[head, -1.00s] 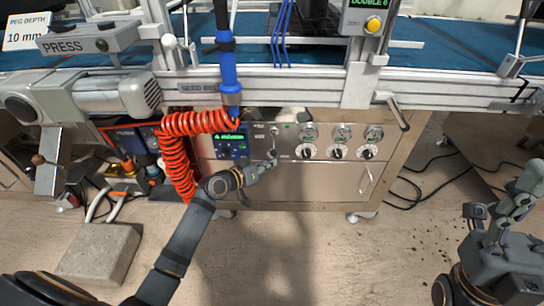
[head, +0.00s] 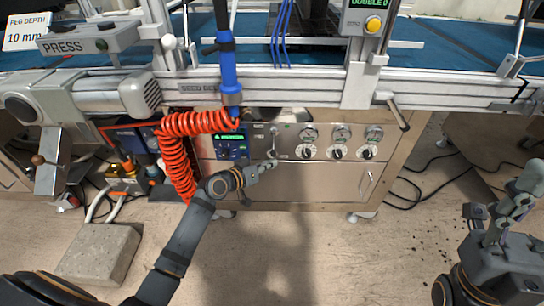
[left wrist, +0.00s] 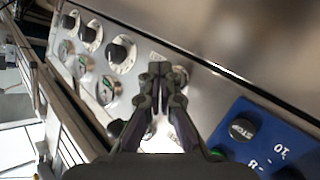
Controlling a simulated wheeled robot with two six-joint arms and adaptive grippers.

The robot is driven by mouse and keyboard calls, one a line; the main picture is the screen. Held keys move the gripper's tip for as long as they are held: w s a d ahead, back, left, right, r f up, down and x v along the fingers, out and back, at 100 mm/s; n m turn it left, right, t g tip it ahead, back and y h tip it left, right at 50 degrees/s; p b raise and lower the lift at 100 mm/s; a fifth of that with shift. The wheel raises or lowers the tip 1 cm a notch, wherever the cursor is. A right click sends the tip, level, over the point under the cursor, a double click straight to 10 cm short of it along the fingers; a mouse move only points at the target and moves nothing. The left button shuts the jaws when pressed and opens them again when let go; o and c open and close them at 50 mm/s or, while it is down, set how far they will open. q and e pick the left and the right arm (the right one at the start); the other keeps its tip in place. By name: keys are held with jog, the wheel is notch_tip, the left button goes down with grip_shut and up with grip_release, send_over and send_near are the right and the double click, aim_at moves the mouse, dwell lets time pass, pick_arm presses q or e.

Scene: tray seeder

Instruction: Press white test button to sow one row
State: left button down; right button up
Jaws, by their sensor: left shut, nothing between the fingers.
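The steel control panel (head: 400,150) of the seeder faces me below the frame rail. My left gripper (head: 270,165) is shut and empty, its tips close to the panel, left of the black knobs and below a small switch (head: 274,131). In the left wrist view the shut fingers (left wrist: 160,72) point at the panel between the knobs and the blue controller. I cannot make out the white test button for sure; the fingers cover part of the panel. I cannot tell whether the tips touch it. My right gripper (head: 527,182) is at the far right, away from the panel.
Several black knobs (head: 338,152) with gauges (head: 342,133) sit right of my left gripper. A blue controller (head: 231,146) is to its left, beside a coiled red hose (head: 176,160). A yellow button (head: 373,25) is on the upper box. The floor in front is open.

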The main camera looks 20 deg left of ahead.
pick_arm(q)
jog(key=shift+w+a, duration=0.15)
jog(key=shift+w, duration=0.3)
jog(key=shift+w+a+b, duration=0.15)
jog(key=shift+w+b, duration=0.2)
jog(key=shift+w, duration=0.1)
dwell(0.8)
jog(key=shift+s, duration=0.1)
jog(key=shift+s+d+p, duration=0.3)
jog(key=shift+s+p, duration=0.2)
jog(key=shift+s, duration=0.3)
jog(key=s+p, duration=0.1)
jog(key=s, duration=0.1)
jog(key=s+d+p, duration=0.1)
jog(key=s, duration=0.1)
jog(key=shift+s+d, duration=0.2)
jog(key=shift+s, duration=0.2)
